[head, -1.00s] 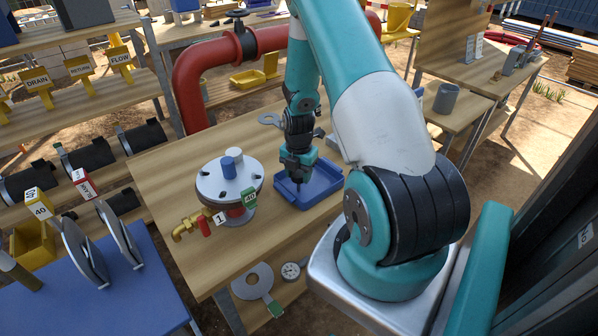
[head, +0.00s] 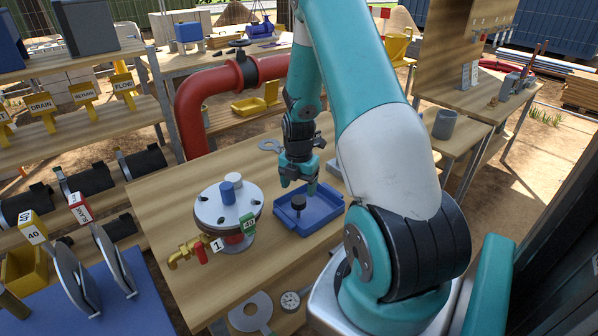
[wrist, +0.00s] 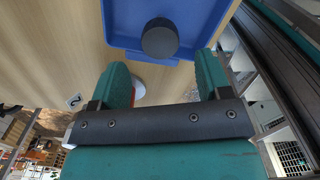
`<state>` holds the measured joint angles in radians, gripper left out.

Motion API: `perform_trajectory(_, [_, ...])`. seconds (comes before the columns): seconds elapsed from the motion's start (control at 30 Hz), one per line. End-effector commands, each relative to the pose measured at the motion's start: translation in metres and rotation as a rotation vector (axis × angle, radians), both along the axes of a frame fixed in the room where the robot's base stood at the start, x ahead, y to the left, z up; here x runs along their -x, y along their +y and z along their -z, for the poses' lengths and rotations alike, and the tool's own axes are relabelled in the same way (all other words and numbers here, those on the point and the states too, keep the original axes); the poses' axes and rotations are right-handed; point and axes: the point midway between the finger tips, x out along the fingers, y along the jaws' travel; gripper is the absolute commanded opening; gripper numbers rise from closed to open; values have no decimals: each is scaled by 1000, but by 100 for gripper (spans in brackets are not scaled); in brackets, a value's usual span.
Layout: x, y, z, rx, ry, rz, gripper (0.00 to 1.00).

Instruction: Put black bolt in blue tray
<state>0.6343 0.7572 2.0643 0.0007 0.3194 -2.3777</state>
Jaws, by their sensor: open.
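The blue tray (head: 322,212) sits on the wooden table, right of the flanged metal fitting. The black bolt (head: 298,202) is in the tray, its round dark head up, near the tray's left side. In the wrist view the bolt's head (wrist: 160,38) shows inside the blue tray (wrist: 195,22), ahead of my fingers. My gripper (head: 298,184) is open above the tray, and its two teal fingers (wrist: 165,82) are apart with nothing between them. The bolt stands clear of the fingers; its lower part is hidden.
The flanged fitting (head: 227,208) with grey and blue studs, a green 40 tag and a yellow valve stands left of the tray. A red pipe (head: 190,105) rises behind the table. A grey cup (head: 444,124) stands on the right table.

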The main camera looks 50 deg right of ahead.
Motion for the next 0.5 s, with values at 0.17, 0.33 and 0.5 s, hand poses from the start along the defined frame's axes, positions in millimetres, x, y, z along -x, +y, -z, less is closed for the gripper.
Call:
perform_trajectory(0.17, [-1,-1,-36,3,-5,0,71])
perform_trajectory(0.33, [-1,0,-59,2,-2,0,71])
perform_trajectory(0.5, [0,0,-68,0,0,0,71])
